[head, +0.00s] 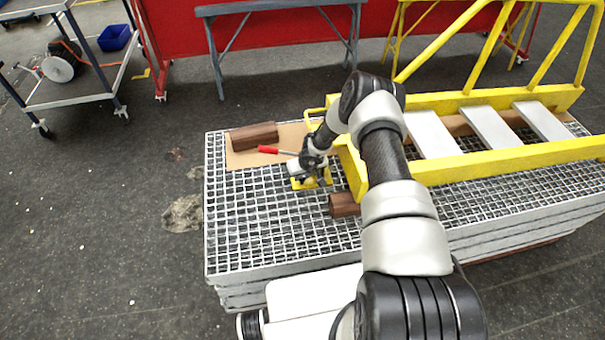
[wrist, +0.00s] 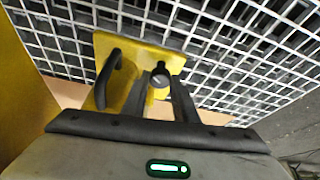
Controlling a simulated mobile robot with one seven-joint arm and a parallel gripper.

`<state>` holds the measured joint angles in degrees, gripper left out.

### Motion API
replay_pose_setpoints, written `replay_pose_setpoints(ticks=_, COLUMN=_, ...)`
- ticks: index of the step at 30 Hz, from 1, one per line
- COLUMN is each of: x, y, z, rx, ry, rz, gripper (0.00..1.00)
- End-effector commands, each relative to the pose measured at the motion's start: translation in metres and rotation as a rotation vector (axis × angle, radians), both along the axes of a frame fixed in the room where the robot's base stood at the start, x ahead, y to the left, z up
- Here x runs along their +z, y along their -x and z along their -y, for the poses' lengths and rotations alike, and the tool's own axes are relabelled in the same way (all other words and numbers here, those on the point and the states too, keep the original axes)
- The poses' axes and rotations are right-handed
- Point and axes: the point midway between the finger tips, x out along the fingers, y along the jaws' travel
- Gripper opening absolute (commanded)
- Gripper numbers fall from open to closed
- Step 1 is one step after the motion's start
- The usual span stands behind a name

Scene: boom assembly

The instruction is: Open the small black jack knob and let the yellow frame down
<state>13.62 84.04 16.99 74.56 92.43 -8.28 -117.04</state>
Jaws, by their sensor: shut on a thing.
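The yellow frame (head: 470,163), with pale cross slats, lies along the right of the grating, its near end by my gripper. A yellow jack base (head: 298,184) sits on the grating beside that end; a red handle (head: 268,150) sticks out to the left. My gripper (head: 313,163) is down at the jack and hides most of it. In the wrist view the small round black knob (wrist: 160,78) sits between the two dark fingers of my gripper (wrist: 160,88), which are shut on it. The yellow jack plate (wrist: 148,50) shows behind, with a black curved bar (wrist: 108,78) at left.
A brown block (head: 254,136) lies on a cardboard sheet (head: 240,158); another block (head: 343,205) lies near the frame's end. The stacked grating (head: 260,235) is bare at front left. A cart (head: 75,85) and a grey trestle (head: 215,60) stand behind on open floor.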

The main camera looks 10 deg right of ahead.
Motion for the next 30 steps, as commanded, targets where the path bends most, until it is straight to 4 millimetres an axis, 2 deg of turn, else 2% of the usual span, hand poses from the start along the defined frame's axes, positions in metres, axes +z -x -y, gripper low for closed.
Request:
replay_pose_setpoints(ticks=5, x=0.000, y=0.000, z=-0.001, rx=-0.001, ry=-0.001, rz=0.001, gripper=0.04)
replay_pose_setpoints(ticks=6, x=0.000, y=0.000, z=-0.001, rx=-0.001, ry=-0.001, rz=0.001, gripper=0.28)
replay_pose_setpoints(ticks=9, x=0.000, y=0.000, z=-0.001, rx=-0.001, ry=-0.001, rz=0.001, gripper=0.44)
replay_pose_setpoints(ticks=20, x=0.003, y=0.000, z=0.000, rx=0.001, ry=0.001, rz=0.002, gripper=0.44)
replay_pose_setpoints(ticks=25, x=0.020, y=0.006, z=0.000, rx=0.006, ry=0.003, rz=0.004, gripper=0.44)
replay_pose_setpoints(ticks=30, x=0.049, y=0.019, z=0.003, rx=0.003, ry=0.001, rz=0.003, gripper=0.44)
